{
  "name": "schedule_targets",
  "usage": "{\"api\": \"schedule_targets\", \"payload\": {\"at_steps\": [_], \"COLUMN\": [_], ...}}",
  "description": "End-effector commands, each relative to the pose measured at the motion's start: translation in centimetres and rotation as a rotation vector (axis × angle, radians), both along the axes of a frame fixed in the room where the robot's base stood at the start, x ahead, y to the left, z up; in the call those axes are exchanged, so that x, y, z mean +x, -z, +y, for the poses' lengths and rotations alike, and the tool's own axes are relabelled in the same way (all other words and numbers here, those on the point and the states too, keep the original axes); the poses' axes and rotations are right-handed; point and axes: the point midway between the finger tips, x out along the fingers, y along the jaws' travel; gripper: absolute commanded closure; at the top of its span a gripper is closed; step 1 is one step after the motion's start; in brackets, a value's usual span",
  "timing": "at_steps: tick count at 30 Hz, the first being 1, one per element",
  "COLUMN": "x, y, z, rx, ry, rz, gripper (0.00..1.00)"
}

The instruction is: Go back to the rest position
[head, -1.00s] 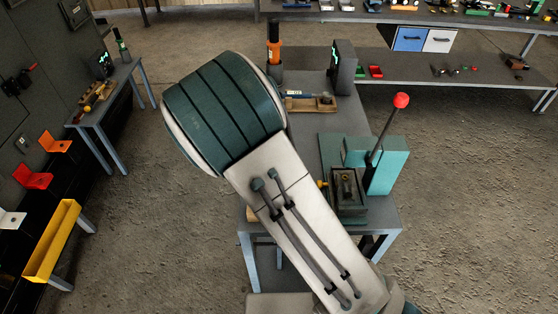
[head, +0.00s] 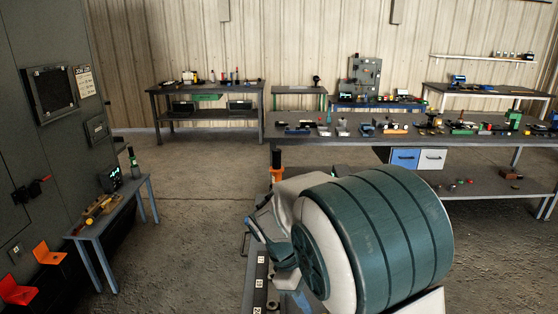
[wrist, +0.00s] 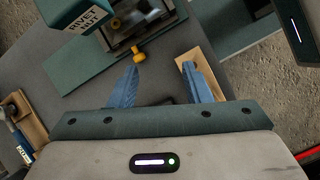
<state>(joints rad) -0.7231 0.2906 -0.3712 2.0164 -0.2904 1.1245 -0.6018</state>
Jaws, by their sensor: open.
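My gripper (wrist: 161,66) shows in the wrist view with its two blue fingers spread apart and nothing between the tips. It is above a grey bench top. A teal block labelled as rivet nut (wrist: 85,14) and a dark fixture with a yellow knob (wrist: 139,57) lie just beyond the fingertips. A wooden strip (wrist: 205,85) shows behind the right finger; I cannot tell whether they touch. In the head view my large green arm joint covers most of the near bench, and I cannot make out the fingers clearly.
A wooden tray (wrist: 30,120) with a tool lies at the left in the wrist view. In the head view, an orange and black tool (head: 276,165) stands behind my arm. A small side table (head: 108,213) is at the left, a long workbench (head: 330,146) behind. Floor between is open.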

Motion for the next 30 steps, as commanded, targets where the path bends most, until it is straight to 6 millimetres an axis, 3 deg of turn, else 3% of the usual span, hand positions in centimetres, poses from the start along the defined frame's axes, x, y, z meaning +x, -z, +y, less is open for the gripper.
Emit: {"api": "schedule_targets", "payload": {"at_steps": [6,15,24,30], "x": [-3.4,-8.6,-13.2,-14.3], "y": [-3.3,-6.8,-8.4,-8.5], "z": [-3.3,-6.4,-8.0,-8.2], "rx": [0.177,0.360,0.468,0.491], "ry": [0.280,0.650,0.956,1.037], "rz": [-0.136,-0.342,-0.540,-0.595], "gripper": [0.56,0.56,0.56,0.56]}}
